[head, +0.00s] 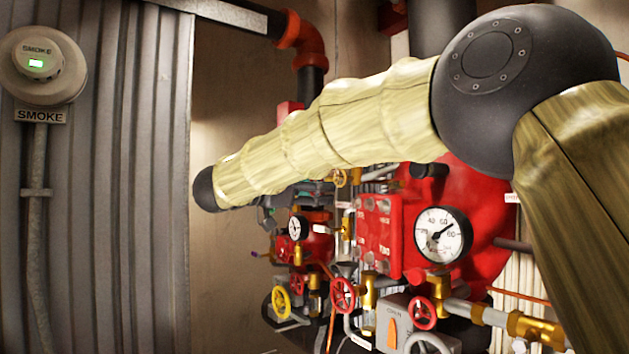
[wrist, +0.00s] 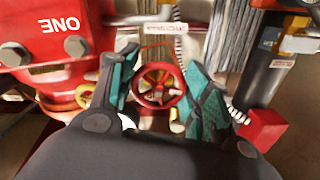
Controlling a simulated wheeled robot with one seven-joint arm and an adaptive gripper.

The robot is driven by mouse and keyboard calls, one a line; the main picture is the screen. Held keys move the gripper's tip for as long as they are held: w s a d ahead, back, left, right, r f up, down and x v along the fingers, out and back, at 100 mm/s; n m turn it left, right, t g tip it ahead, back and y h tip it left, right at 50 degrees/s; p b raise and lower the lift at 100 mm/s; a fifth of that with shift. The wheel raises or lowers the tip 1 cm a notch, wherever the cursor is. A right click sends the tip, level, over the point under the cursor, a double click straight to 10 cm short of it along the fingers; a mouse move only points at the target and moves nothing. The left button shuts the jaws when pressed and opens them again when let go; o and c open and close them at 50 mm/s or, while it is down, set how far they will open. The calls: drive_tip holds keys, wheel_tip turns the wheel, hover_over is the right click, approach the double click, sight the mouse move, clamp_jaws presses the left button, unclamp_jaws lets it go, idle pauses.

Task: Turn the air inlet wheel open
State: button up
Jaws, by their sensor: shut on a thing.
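In the wrist view, my gripper (wrist: 158,80) has its two teal-padded fingers on either side of a red handwheel (wrist: 158,84) with a yellow centre. The fingers are shut on this wheel. Which wheel it is in the head view I cannot tell, as my forearm and wrist hide most of that area. No readable label marks it as the air inlet. In the head view, red wheels (head: 343,294) (head: 421,312) and a yellow wheel (head: 281,301) show low on the pipework.
A red box marked ONE (wrist: 72,45) stands close on the left in the wrist view. A small red block (wrist: 263,130) is at right. A large pressure gauge (head: 442,234) and brass valves crowd the head view. Open floor space lies left of the pipework.

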drive_tip(key=n, duration=0.5)
drive_tip(key=shift+s+d+r, duration=0.1)
drive_tip(key=shift+d+r, duration=0.05)
drive_tip(key=shift+r, duration=0.05)
drive_tip(key=shift+n, duration=0.3)
drive_tip(key=o, duration=1.1)
drive_tip(key=shift+d+f, duration=0.1)
drive_tip(key=shift+f, duration=0.05)
drive_tip(key=shift+c, duration=0.2)
drive_tip(key=v, duration=1.2)
